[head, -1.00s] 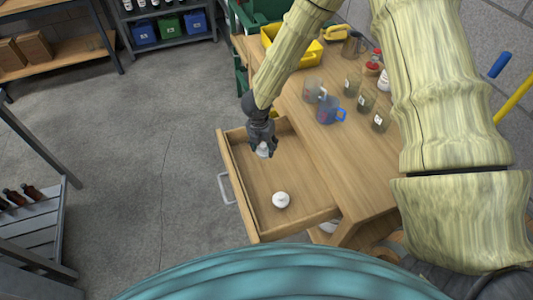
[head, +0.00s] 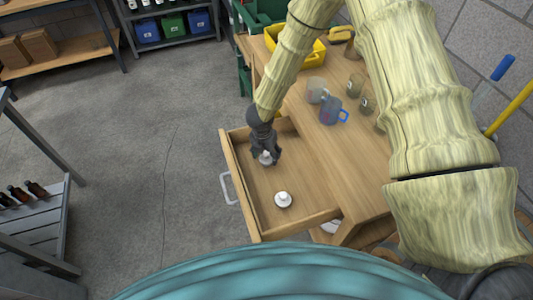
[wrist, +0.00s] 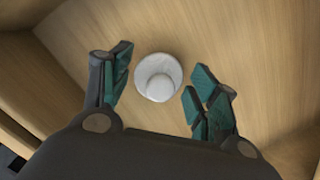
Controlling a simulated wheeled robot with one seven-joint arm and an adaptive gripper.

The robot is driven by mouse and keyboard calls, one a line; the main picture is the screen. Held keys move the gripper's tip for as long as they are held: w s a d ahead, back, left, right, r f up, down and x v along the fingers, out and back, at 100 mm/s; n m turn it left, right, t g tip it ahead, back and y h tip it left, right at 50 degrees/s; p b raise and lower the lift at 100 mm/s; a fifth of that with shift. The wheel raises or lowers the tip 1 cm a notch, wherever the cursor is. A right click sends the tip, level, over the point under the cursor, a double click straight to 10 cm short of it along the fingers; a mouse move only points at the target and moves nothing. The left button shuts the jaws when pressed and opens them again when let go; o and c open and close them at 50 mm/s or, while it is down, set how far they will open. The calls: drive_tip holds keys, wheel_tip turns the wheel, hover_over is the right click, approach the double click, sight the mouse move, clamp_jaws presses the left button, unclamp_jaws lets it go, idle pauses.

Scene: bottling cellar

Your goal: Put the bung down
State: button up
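My gripper (head: 265,158) is inside the open wooden drawer (head: 232,178), pointing down. A white bung (wrist: 157,78) with a round base and a narrower knob is between its fingers in the wrist view. The fingers (wrist: 157,90) are spread, with a gap on each side of the bung. The bung appears to rest on the drawer floor; in the head view it (head: 266,158) is partly hidden by the fingers. A second white piece of similar shape (head: 283,199) stands on the drawer floor nearer to me.
The wooden bench (head: 345,170) beside the drawer holds a blue-handled jug (head: 331,111), a clear jug (head: 315,90), several small jars and a yellow bin (head: 306,56). The drawer's front has a metal handle (head: 228,189).

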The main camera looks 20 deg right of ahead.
sight(263, 160)
drive_tip(key=shift+r, duration=0.15)
wheel_tip(263, 160, up, 12)
drive_tip(key=s+a+b, duration=0.1)
drive_tip(key=shift+a+b, duration=0.25)
drive_tip(key=shift+b, duration=0.05)
idle(0.5)
